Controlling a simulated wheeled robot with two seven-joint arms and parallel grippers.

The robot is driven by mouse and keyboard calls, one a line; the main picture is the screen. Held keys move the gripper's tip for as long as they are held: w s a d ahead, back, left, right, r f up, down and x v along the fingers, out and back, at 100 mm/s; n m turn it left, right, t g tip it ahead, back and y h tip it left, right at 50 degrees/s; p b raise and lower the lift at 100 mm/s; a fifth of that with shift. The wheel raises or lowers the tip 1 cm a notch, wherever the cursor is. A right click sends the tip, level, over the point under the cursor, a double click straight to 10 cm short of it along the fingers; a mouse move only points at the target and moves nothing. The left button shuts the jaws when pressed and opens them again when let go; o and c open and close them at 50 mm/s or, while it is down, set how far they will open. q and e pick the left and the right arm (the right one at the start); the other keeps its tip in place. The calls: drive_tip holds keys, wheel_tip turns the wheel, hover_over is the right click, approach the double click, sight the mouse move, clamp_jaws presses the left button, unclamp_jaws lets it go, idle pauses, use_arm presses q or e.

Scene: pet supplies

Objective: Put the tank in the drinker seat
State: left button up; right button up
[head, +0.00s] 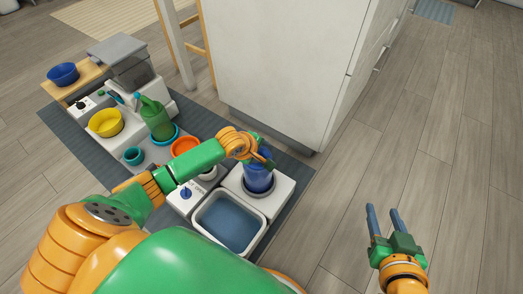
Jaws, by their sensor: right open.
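The blue tank (258,181) stands about upright at the back of the white drinker base (284,190). Its lower end is at the dark round seat, and I cannot tell whether it is fully down in it. The drinker's basin (228,222) of blue water lies in front. My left gripper (264,154) is right at the top of the tank. Its fingers are partly hidden and blend with the blue, so its grip is unclear. My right gripper (383,218) is open and empty over the floor at the right.
A white cabinet (285,65) stands just behind the drinker. The wooden floor at the right is clear.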

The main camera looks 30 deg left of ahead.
use_arm(q)
drive_tip(key=shift+p+v, duration=0.7)
drive_tip(key=shift+v, duration=0.25)
drive_tip(key=shift+s+r+p, duration=0.3)
drive_tip(key=shift+r+p, duration=0.2)
drive_tip(key=shift+r, duration=0.1)
use_arm(e)
drive_tip(key=s+d+f+g+h, duration=0.25)
drive_tip(key=s+f+g, duration=0.55)
drive_tip(key=s, duration=0.4)
use_arm(q)
drive_tip(key=d+p+v, duration=0.1)
drive_tip(key=p+v, duration=0.4)
drive_tip(key=v, duration=0.3)
drive_tip(key=s+d+f+m+g, duration=0.2)
drive_tip(key=s+f+m, duration=0.7)
drive_tip(key=s+d+f+m+g, duration=0.2)
drive_tip(key=s+f+m, duration=0.7)
drive_tip(key=shift+s+y, duration=0.35)
drive_tip(key=shift+y, duration=0.05)
use_arm(e)
wheel_tip(320, 180, down, 12)
drive_tip(key=s+d+g, duration=0.1)
drive_tip(key=s, duration=0.1)
drive_tip(key=shift+s+d+f+m+g, duration=0.25)
drive_tip(key=shift+s+d+m+g, duration=0.05)
drive_tip(key=shift+s+d+g, duration=0.1)
use_arm(q)
drive_tip(key=shift+f, duration=0.15)
